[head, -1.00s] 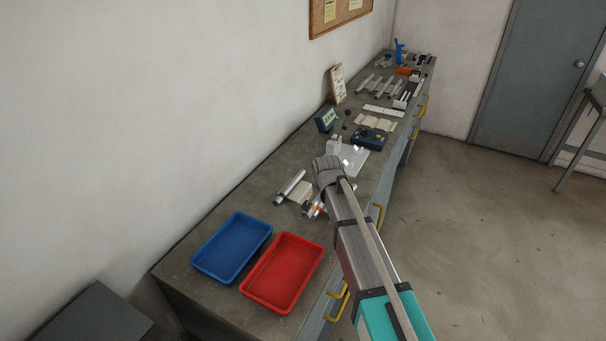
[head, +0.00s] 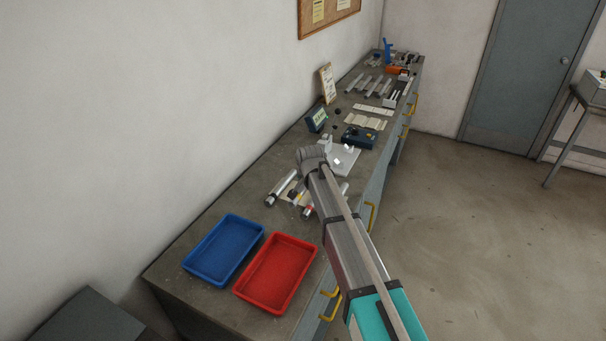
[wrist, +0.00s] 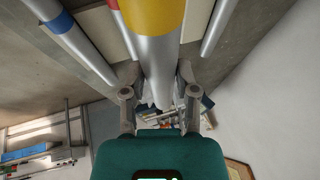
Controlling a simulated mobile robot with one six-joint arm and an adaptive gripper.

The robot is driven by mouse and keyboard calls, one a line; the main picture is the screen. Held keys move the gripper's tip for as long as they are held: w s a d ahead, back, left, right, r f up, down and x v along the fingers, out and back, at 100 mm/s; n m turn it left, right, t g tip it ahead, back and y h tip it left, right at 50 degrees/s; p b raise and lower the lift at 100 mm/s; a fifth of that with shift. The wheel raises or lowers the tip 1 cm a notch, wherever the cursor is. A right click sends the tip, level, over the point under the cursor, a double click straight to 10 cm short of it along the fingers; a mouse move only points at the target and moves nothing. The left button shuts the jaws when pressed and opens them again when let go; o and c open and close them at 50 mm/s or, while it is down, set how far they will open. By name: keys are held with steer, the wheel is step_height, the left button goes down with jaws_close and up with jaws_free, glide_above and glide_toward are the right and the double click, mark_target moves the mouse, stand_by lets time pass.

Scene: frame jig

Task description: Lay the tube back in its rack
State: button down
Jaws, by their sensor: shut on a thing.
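My gripper (wrist: 157,82) is shut on a silver tube with a yellow band (wrist: 155,35), seen close up in the wrist view. Beside it are a blue-banded silver tube (wrist: 72,38) on the left, a red-marked tube (wrist: 122,22) partly hidden, and a plain-looking silver tube (wrist: 222,22) on the right. In the head view, a silver tube (head: 280,187) lies at the left of a pale rack (head: 285,201), largely covered by tubes and my arm. I cannot tell whether the held tube touches the rack.
A blue tray (head: 224,250) and a red tray (head: 276,274) stand at the near end of the bench. Beyond my arm are a white plate (head: 346,160), a dark teal device (head: 360,138) and a small display box (head: 316,119). The wall runs along the bench's left side.

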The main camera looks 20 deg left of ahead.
steer(key=w+a, duration=0.5)
steer(key=w, duration=0.1)
steer(key=shift+w+f+b, duration=0.3)
steer(key=shift+f+b, duration=0.1)
steer(key=shift+f, duration=0.05)
steer(key=shift+a+f, duration=0.1)
steer(key=shift+f, duration=0.05)
step_height(320, 180, down, 8)
steer(key=b, duration=0.8)
steer(key=shift+s, duration=0.1)
stand_by(0.4)
steer(key=shift+c, duration=1.5)
jaws_free()
steer(key=shift+f, duration=0.15)
steer(key=shift+r, duration=0.25)
